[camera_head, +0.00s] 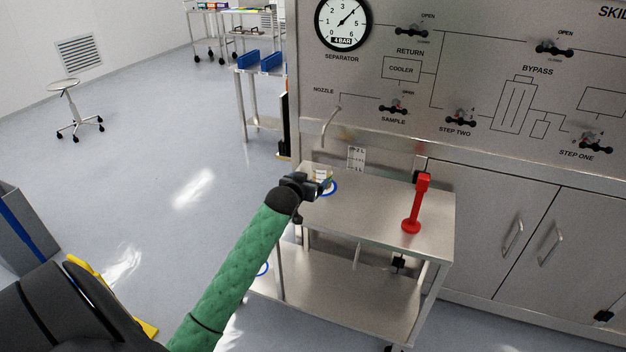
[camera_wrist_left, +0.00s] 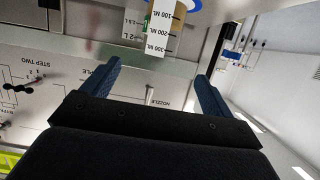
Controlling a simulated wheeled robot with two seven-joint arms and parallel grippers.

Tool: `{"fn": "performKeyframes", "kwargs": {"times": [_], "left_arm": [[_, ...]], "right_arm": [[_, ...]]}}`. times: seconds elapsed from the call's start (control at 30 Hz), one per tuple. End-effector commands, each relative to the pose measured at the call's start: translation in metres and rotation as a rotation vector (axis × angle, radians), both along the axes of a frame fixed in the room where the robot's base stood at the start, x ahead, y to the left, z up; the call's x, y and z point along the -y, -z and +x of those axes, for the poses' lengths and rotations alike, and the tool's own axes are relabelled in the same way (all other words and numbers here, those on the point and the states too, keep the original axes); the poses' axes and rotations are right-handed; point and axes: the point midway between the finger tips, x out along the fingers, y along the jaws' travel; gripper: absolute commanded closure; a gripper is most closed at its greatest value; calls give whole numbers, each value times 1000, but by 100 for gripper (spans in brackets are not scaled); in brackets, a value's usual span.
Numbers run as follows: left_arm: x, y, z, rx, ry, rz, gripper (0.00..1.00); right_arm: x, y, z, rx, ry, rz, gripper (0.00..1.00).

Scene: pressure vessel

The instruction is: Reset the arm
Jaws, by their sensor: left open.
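My left arm, in a green sleeve, reaches in from the lower left of the head view. Its dark left gripper (camera_head: 312,187) is at the left end of the steel cart's top (camera_head: 375,200). In the left wrist view its two blue-black fingers (camera_wrist_left: 158,85) stand wide apart with nothing between them touching. A white scale strip with ML marks (camera_wrist_left: 165,28) shows beyond the fingers. A small container with a blue ring (camera_head: 328,186) sits behind the gripper in the head view, partly hidden. My right gripper is not in view.
A red handled object (camera_head: 414,205) stands upright on the cart top. Behind the cart is a steel panel (camera_head: 470,85) with a gauge (camera_head: 343,20), several valves and a nozzle (camera_head: 329,122). A stool (camera_head: 72,105) stands at left. The floor between is free.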

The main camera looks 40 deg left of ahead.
Motion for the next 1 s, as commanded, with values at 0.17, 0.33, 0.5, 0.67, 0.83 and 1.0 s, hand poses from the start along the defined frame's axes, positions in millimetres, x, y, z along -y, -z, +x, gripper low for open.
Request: {"fn": "performKeyframes", "kwargs": {"times": [0.17,0.33,0.5,0.67,0.83,1.0], "left_arm": [[2,-2,-7,-1,0,0,13],[2,-2,-7,-1,0,0,13],[2,-2,-7,-1,0,0,13],[2,-2,-7,-1,0,0,13],[18,15,-20,-46,13,1,13],[69,67,-68,-200,60,8,13]], "right_arm": [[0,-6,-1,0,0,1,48],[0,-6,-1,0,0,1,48],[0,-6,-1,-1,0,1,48],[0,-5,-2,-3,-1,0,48],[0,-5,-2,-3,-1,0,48],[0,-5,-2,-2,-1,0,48]]}}
